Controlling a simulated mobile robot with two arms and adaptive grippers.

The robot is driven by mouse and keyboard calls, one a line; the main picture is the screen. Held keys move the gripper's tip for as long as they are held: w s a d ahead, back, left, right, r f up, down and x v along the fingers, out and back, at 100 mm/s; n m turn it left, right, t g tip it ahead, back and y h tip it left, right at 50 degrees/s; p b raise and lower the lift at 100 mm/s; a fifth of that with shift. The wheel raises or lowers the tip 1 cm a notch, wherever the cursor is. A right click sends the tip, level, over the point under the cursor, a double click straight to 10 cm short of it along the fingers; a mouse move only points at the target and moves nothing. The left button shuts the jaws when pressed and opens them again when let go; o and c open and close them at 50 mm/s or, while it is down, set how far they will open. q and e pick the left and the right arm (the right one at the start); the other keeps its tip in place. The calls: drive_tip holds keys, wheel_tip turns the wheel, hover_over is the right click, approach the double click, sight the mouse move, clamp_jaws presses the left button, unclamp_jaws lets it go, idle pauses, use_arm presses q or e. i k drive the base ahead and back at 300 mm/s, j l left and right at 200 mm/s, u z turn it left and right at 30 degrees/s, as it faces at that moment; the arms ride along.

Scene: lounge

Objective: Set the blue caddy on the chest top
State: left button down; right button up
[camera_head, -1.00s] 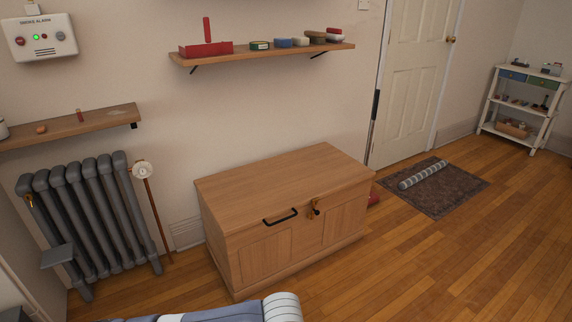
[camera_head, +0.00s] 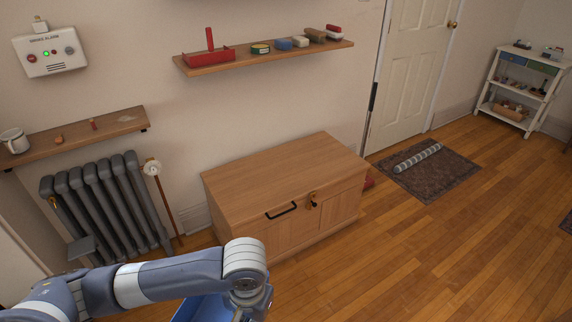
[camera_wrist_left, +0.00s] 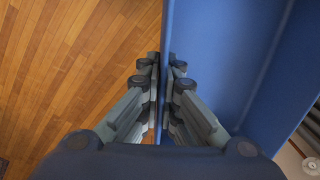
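The wooden chest (camera_head: 285,185) stands against the wall in the head view, its lid shut and its top bare. The blue caddy (camera_head: 205,309) shows partly at the bottom of the head view, behind and below my left arm. In the left wrist view the caddy (camera_wrist_left: 225,60) fills the right half. My left gripper (camera_wrist_left: 164,75) has its fingers on both sides of the caddy's thin wall, closed on it. In the head view the gripper's fingertips are hidden. The caddy is in front of the chest and lower than its top. My right gripper is not in view.
A wall shelf (camera_head: 270,58) above the chest holds a red tray (camera_head: 208,56) and several small items. A lower shelf (camera_head: 90,136) is above the radiator (camera_head: 105,205) at left. A mat (camera_head: 430,173) lies right of the chest. The floor at right is mostly clear.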

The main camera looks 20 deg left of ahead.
sight(292, 174)
drive_tip(key=i+j, duration=0.45)
drive_tip(key=i, duration=0.15)
drive_tip(key=i+j, duration=0.4)
drive_tip(key=i, duration=0.2)
drive_tip(key=i+j, duration=0.2)
drive_tip(key=i, duration=0.3)
drive_tip(key=i+j, duration=0.15)
drive_tip(key=i, duration=0.35)
